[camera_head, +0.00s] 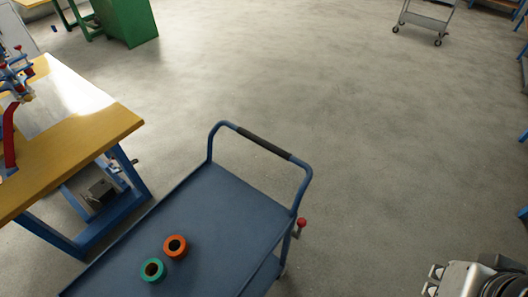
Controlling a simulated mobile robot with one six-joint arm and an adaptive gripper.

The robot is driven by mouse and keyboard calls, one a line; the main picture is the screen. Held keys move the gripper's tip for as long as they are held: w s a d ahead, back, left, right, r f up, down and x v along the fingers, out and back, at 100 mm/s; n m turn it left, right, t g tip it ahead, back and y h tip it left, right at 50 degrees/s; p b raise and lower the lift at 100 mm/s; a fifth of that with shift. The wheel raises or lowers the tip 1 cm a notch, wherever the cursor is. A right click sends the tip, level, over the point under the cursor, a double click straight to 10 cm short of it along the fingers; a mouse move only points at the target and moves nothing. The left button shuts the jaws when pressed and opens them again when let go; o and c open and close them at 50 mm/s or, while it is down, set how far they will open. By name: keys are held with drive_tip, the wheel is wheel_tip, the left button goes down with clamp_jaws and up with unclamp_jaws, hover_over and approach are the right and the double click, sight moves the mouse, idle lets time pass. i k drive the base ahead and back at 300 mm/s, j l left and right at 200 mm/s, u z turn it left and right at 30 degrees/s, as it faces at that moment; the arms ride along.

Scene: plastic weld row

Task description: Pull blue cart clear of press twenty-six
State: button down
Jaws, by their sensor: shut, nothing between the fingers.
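The blue cart (222,213) stands at the lower middle, with its flat top deck in view and its near end cut off by the bottom edge. Its raised tube handle with a black grip (264,142) is at the far end. An orange ring-shaped roll (175,247) and a green one (153,270) lie on the deck. The cart stands close beside a yellow-topped bench (105,122) carrying a blue and red press-like machine (14,78); no number is readable. My gripper (432,281) is at the lower right, shut and empty, apart from the cart and right of it.
A red knob (302,222) stands by the cart's right side, below the handle. A green cabinet (126,22) is at the far left and a grey cart (424,20) at the far right. Blue-legged furniture lines the right edge. The concrete floor (330,90) beyond the handle is clear.

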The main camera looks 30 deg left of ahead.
sight(232, 230)
drive_tip(key=i+u, duration=0.15)
drive_tip(key=u, duration=1.5)
drive_tip(key=i+l+u, duration=0.3)
drive_tip(key=l, duration=0.15)
drive_tip(key=i+l+u, duration=0.1)
drive_tip(key=l+u, duration=0.2)
drive_tip(key=l, duration=0.15)
drive_tip(key=i+l+u, duration=0.1)
drive_tip(key=l+u, duration=0.2)
drive_tip(key=l, duration=0.2)
drive_tip(key=l+u, duration=0.3)
drive_tip(key=l, duration=0.2)
drive_tip(key=i+l, duration=0.1)
drive_tip(key=i, duration=0.15)
drive_tip(key=k, duration=0.1)
